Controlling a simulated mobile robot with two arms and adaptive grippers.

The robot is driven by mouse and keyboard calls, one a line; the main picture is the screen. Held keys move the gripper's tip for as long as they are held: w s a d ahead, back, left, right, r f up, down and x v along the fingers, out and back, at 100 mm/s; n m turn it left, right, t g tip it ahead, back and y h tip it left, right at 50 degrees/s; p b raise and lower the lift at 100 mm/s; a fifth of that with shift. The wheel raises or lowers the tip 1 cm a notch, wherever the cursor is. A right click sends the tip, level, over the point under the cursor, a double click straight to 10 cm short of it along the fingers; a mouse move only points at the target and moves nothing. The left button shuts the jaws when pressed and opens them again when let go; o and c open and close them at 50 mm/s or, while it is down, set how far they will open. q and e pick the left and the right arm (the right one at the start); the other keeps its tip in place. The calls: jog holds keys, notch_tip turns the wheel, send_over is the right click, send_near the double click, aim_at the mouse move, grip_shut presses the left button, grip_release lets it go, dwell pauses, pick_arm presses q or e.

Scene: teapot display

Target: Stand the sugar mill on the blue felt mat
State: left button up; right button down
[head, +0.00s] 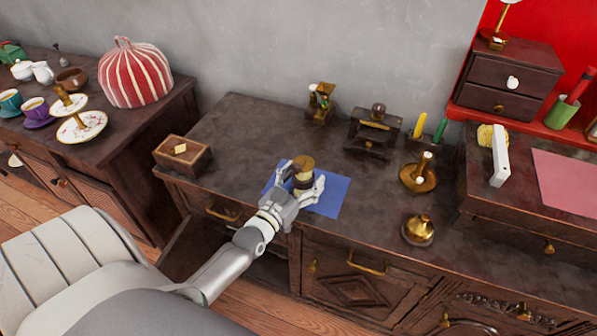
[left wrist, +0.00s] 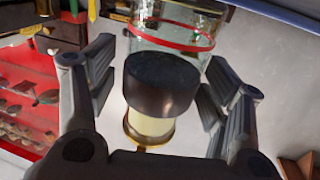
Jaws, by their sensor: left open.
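The sugar mill (head: 304,163), with a round brown-gold top and a cream and dark body, is upright over the blue felt mat (head: 330,197) in the head view. My left gripper (head: 300,176) is open around it, one finger on each side. In the left wrist view the mill's dark and cream body (left wrist: 160,88) shows between the spread fingers of my left gripper (left wrist: 155,80), with gaps at both sides. The mill's foot is hidden by the hand in the head view, so its contact with the mat cannot be told. My right gripper is out of view.
A wooden box (head: 183,154) stands left of the mat. A dark wooden stand (head: 374,132), a brass candle holder (head: 419,175) and a brass bell-like piece (head: 418,230) stand to the right. Bare cabinet top surrounds the mat.

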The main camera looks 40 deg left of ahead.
pick_arm(q)
jog(key=s, duration=1.2)
jog(key=shift+d, duration=0.25)
jog(key=shift+r, duration=0.1)
jog(key=s+d+f+g, duration=0.1)
jog(key=s+f+g, duration=0.2)
jog(key=f, duration=0.6)
jog(key=s+d+f+g, duration=0.1)
jog(key=s+f+g, duration=0.1)
jog(key=f, duration=0.8)
jog(key=s+d+f+g, duration=0.1)
jog(key=s+f+g, duration=0.2)
jog(key=f, duration=0.6)
jog(key=s+d+f+m+g, duration=0.1)
jog(key=s+f+g, duration=0.3)
jog(key=s+f, duration=0.5)
jog(key=s+d+f+m+g, duration=0.1)
jog(key=s+d+f+g, duration=0.3)
jog(key=s+f, duration=0.6)
jog(key=s+g, duration=0.1)
jog(key=s, duration=0.4)
jog(key=shift+s+d+m+h, duration=0.2)
jog(key=shift+m+h, duration=0.1)
jog(key=shift+m, duration=0.1)
